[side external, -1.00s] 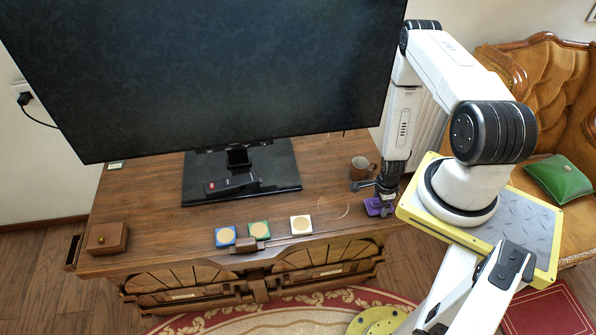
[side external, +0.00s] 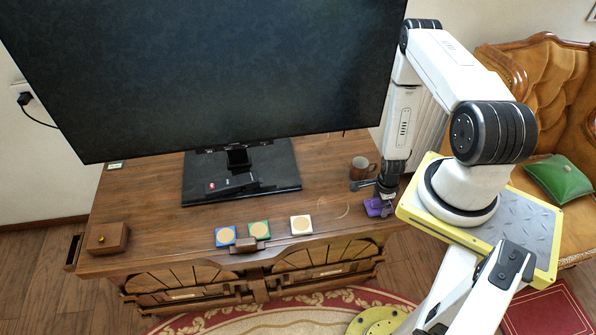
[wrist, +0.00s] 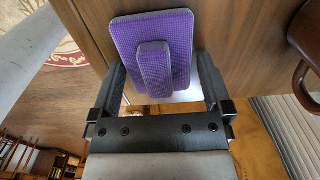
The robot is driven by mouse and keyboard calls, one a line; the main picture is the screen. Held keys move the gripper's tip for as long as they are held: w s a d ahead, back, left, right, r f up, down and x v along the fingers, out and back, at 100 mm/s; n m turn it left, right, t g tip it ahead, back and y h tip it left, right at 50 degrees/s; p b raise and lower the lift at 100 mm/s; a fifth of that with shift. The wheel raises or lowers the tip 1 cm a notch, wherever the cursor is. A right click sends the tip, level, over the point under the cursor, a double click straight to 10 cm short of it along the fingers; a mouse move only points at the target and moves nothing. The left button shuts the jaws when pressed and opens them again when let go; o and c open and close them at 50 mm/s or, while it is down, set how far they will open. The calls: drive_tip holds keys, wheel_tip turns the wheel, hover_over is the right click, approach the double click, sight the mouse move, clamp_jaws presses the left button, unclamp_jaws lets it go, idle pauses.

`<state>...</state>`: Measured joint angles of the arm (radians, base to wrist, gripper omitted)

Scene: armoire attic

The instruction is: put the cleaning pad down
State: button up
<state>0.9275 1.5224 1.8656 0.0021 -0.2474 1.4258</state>
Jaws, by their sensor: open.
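The purple cleaning pad (wrist: 178,36) lies on the wooden cabinet top, with its raised grip block (wrist: 155,68) facing up. In the side view the pad (side external: 374,208) is at the cabinet's right end, near the front edge. My gripper (wrist: 160,88) is open, with one finger on each side of the pad's near part. A small gap shows between the fingers and the grip block. In the side view my gripper (side external: 384,196) is directly over the pad and partly hides it.
A brown mug (side external: 361,168) stands just behind my gripper. Three coasters, blue (side external: 225,236), green (side external: 259,230) and white (side external: 301,225), lie along the front edge. A large television (side external: 220,70) stands on the cabinet, with a remote (side external: 230,183) on its base.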

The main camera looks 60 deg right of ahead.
wheel_tip(320, 180, up, 12)
drive_tip(key=shift+f, duration=0.15)
idle(0.7)
idle(0.5)
drive_tip(key=w+a+r+n+t, duration=0.1)
drive_tip(key=w+a+r+n, duration=0.2)
drive_tip(key=w+r+n, duration=0.4)
drive_tip(key=w+a+r+n, duration=0.4)
drive_tip(key=w+r+n, duration=0.15)
drive_tip(key=r, duration=0.25)
drive_tip(key=a+r+n+t, duration=0.1)
drive_tip(key=a+r+n, duration=1.2)
drive_tip(key=a+n, duration=0.1)
drive_tip(key=shift+r+t, duration=0.3)
drive_tip(key=shift+r, duration=0.05)
